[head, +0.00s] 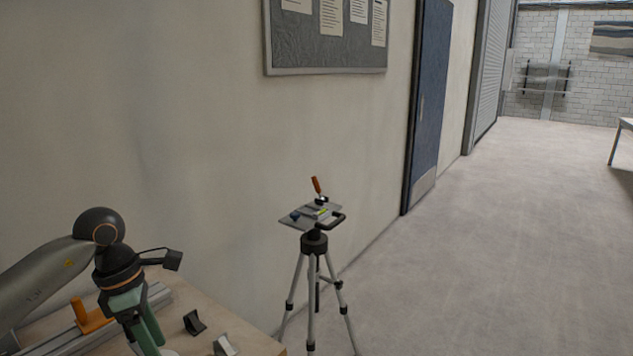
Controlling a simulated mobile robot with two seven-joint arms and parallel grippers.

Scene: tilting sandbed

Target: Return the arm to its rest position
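My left arm comes in from the left, and its gripper (148,336), with green fingers, points down over the wooden table (258,343) at the lower left. The fingertips are near the bottom edge of the picture, and I cannot tell whether they are open or shut or hold anything. My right arm and gripper are out of view.
On the table are an orange block on a metal rail (88,316), a small black piece (194,322) and a pale piece (225,346). A tripod (314,245) bearing a small plate with tools stands by the wall. Open floor (480,260) lies to the right.

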